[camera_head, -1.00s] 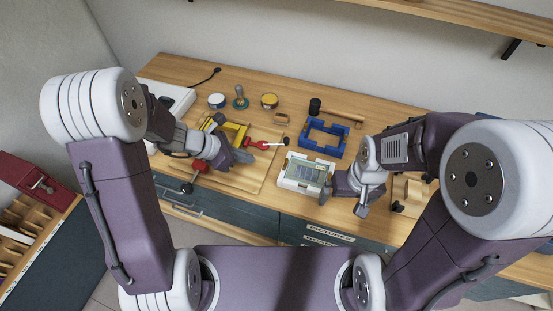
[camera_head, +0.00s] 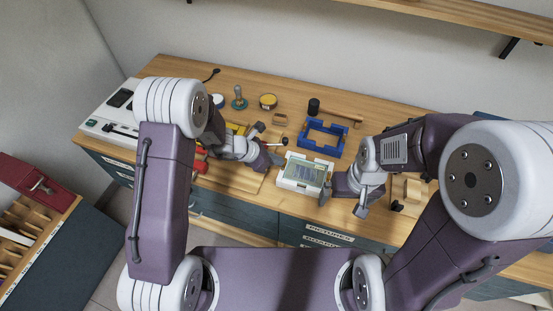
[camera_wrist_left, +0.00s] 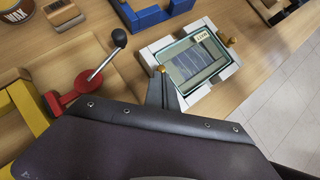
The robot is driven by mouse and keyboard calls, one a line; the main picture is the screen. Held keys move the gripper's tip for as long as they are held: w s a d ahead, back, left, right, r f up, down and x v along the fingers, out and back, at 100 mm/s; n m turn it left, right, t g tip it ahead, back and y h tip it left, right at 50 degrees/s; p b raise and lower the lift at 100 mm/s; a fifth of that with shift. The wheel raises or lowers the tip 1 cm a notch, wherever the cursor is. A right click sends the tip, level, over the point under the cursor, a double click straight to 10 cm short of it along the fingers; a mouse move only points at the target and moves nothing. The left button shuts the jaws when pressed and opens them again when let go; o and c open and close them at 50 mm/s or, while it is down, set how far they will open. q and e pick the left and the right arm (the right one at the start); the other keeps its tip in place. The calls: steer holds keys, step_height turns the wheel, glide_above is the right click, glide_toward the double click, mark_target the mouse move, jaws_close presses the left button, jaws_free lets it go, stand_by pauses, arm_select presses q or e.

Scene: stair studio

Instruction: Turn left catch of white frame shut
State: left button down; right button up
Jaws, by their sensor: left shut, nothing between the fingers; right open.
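The white frame (camera_head: 292,180) lies on the bench with a dark glazed panel inside; in the left wrist view the white frame (camera_wrist_left: 222,73) shows a label on the panel. A brass left catch (camera_wrist_left: 162,69) sits at its left side, and another brass catch (camera_wrist_left: 230,42) at its right side. My left gripper (camera_head: 277,159) is shut and empty at the frame's left side. In the left wrist view its tip (camera_wrist_left: 164,88) is right by the left catch; I cannot tell whether they touch. My right gripper (camera_head: 344,199) is open at the frame's right side.
A blue frame (camera_head: 342,138) lies behind the white one, with a black-headed mallet (camera_head: 335,113) beyond it. A red toggle clamp with a black knob (camera_wrist_left: 119,37) and a yellow fixture (camera_wrist_left: 28,112) stand left of my left gripper. Tins stand at the back.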

arm_select(q)
steer(key=shift+a, duration=0.1)
steer(key=shift+p, duration=0.3)
steer(key=shift+w+m+g, duration=0.1)
steer(key=shift+m+g, duration=0.2)
steer(key=shift+m, duration=0.1)
